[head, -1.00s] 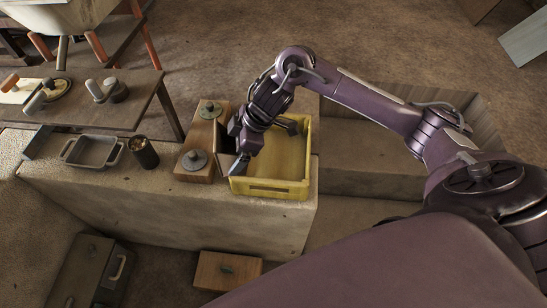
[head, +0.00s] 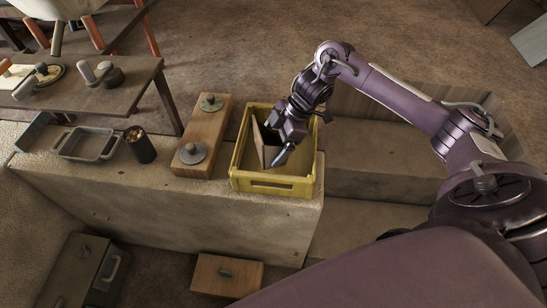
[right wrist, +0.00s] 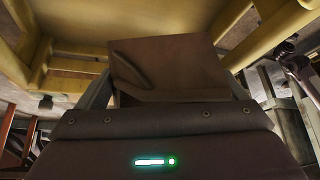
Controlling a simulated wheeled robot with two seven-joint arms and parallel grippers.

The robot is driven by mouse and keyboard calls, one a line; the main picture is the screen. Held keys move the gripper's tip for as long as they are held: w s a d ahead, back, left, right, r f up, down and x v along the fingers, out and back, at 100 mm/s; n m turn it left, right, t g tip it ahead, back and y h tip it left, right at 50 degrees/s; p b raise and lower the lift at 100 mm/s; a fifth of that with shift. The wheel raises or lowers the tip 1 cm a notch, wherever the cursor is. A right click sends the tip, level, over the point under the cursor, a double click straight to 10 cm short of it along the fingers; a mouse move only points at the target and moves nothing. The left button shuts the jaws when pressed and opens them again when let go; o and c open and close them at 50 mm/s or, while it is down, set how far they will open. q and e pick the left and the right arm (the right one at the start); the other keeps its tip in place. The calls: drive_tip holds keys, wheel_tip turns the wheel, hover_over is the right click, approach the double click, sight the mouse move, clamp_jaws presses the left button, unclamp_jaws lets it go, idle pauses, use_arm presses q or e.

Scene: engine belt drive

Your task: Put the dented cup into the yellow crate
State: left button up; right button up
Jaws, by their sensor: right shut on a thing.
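The yellow crate (head: 275,187) stands on the near right part of the stone ledge, and its rim also shows in the right wrist view (right wrist: 75,48). My right gripper (head: 283,150) is over the crate's opening, pointing down. It is shut on a brown, angular, thin-walled thing (head: 266,145) with a crease in its side, which looks like the dented cup; it fills the middle of the right wrist view (right wrist: 170,65). The cup is tilted and inside the crate's outline. Whether it touches the crate floor I cannot tell. My left gripper is not in view.
Left of the crate is a wooden block (head: 205,135) with metal knobs. Further left are a dark can (head: 139,147) and a grey tray (head: 85,143). A wooden table (head: 125,88) stands behind. A wooden box (head: 227,275) lies below the ledge.

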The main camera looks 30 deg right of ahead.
drive_tip(key=shift+f, duration=3.2)
drive_tip(key=shift+f, duration=0.15)
drive_tip(key=o, duration=0.8)
drive_tip(key=shift+r, duration=0.2)
drive_tip(key=v, duration=1.2)
drive_tip(key=shift+b, duration=0.45)
